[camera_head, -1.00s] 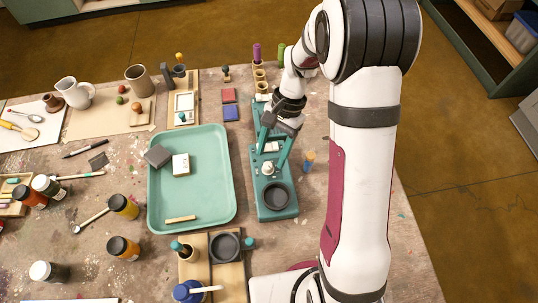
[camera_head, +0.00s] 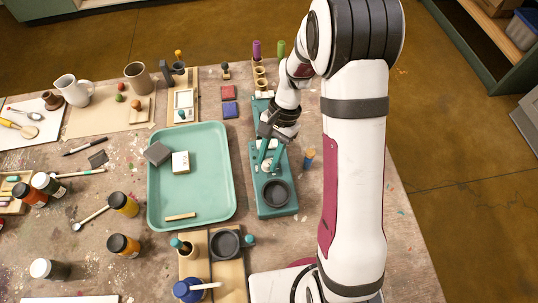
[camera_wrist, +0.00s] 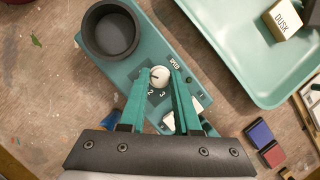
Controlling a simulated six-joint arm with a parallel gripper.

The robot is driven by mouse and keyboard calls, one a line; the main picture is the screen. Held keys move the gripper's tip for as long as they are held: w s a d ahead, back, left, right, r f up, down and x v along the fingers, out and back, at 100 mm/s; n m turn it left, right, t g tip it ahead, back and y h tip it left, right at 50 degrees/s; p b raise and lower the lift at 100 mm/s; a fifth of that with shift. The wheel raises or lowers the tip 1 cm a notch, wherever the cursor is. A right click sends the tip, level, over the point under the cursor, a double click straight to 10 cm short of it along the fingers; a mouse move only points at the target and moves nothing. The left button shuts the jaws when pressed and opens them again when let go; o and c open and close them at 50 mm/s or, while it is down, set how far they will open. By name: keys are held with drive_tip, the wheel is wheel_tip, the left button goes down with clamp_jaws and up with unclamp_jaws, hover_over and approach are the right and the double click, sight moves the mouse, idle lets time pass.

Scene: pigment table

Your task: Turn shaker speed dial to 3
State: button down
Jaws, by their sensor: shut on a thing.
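The shaker (camera_head: 284,208) is a long teal device with a dark round cup (camera_head: 276,193) at its near end. In the wrist view its white speed dial (camera_wrist: 158,77) sits beside the cup, with a dark mark on its top and the numerals 2 and 3 visible beside it. The dial's exact setting is hard to read. My gripper (camera_wrist: 158,75) has teal fingers on both sides of the dial and is shut on it. In the head view my gripper (camera_head: 269,167) stands over the shaker, its fingers hiding most of the dial.
A teal tray (camera_head: 228,200) holding blocks lies just left of the shaker. Red and blue pads (camera_head: 230,109) lie beyond the tray. A small upright blue-and-tan object (camera_head: 309,158) stands close to the shaker's right side. A dark dish (camera_head: 225,245) on a board is nearer.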

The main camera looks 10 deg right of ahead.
drive_tip(key=shift+n, duration=0.4)
drive_tip(key=n+h, duration=0.1)
drive_tip(key=n, duration=0.1)
drive_tip(key=n+g+h, duration=0.1)
drive_tip(key=n, duration=0.2)
drive_tip(key=shift+w+a, duration=0.1)
drive_tip(key=shift+a, duration=0.05)
drive_tip(key=n+h, duration=0.1)
drive_tip(key=n, duration=0.1)
drive_tip(key=n+h, duration=0.1)
drive_tip(key=n, duration=0.2)
drive_tip(key=shift+a, duration=0.1)
drive_tip(key=n+h, duration=0.1)
drive_tip(key=n, duration=0.2)
drive_tip(key=n+h, duration=0.1)
drive_tip(key=n, duration=0.1)
drive_tip(key=shift+a+n+t, duration=0.15)
drive_tip(key=shift+n+t, duration=0.25)
drive_tip(key=n+t, duration=0.1)
drive_tip(key=n, duration=0.2)
drive_tip(key=n+h, duration=0.1)
drive_tip(key=n, duration=0.2)
drive_tip(key=shift+a+t, duration=0.1)
drive_tip(key=shift+t, duration=0.3)
drive_tip(key=shift+s, duration=0.2)
drive_tip(key=c, duration=0.6)
unclamp_jaws()
